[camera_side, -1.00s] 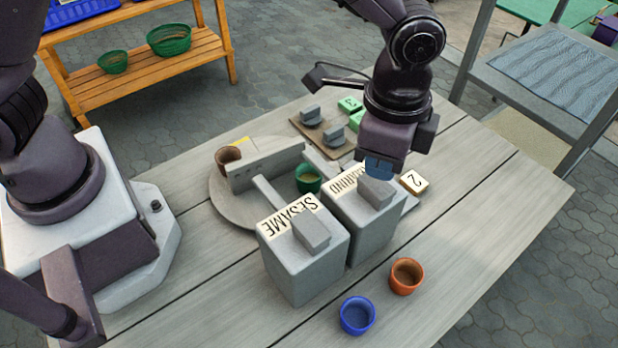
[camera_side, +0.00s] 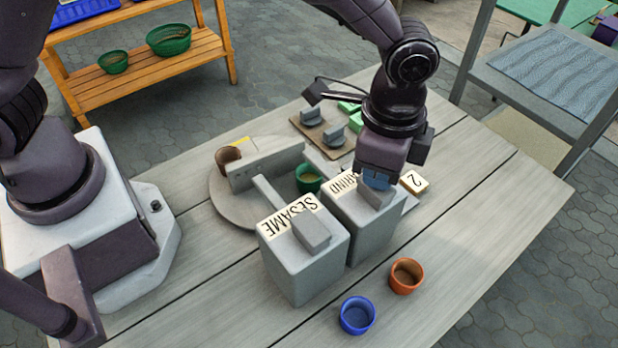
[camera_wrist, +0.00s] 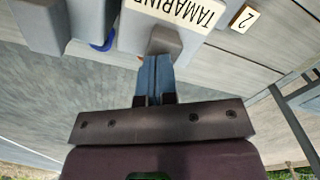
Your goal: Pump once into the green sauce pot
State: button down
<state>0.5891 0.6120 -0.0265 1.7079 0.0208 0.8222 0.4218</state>
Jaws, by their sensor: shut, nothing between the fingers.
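The green sauce pot (camera_side: 308,178) sits on the round grey turntable (camera_side: 228,208), by the spouts of two grey block dispensers. The SESAME dispenser (camera_side: 305,265) is on the left. The dispenser labelled TAMARIND (camera_side: 372,232) is on the right, and its label shows in the wrist view (camera_wrist: 172,10). My gripper (camera_side: 377,182) is shut and empty, its blue fingertips at the top of the TAMARIND pump head (camera_side: 372,198). In the wrist view the shut fingers (camera_wrist: 154,62) meet the grey head (camera_wrist: 163,40). I cannot tell whether the head is pressed down.
A blue cup (camera_side: 357,315) and an orange cup (camera_side: 406,276) stand in front of the dispensers. A tile marked 2 (camera_side: 413,182) lies right of the TAMARIND dispenser. A brown board (camera_side: 322,140) with grey pieces lies behind. The table's right side is clear.

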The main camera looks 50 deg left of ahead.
jog(key=shift+f, duration=0.75)
dwell(0.4)
jog(key=shift+r, duration=1.9)
jog(key=shift+r, duration=2.5)
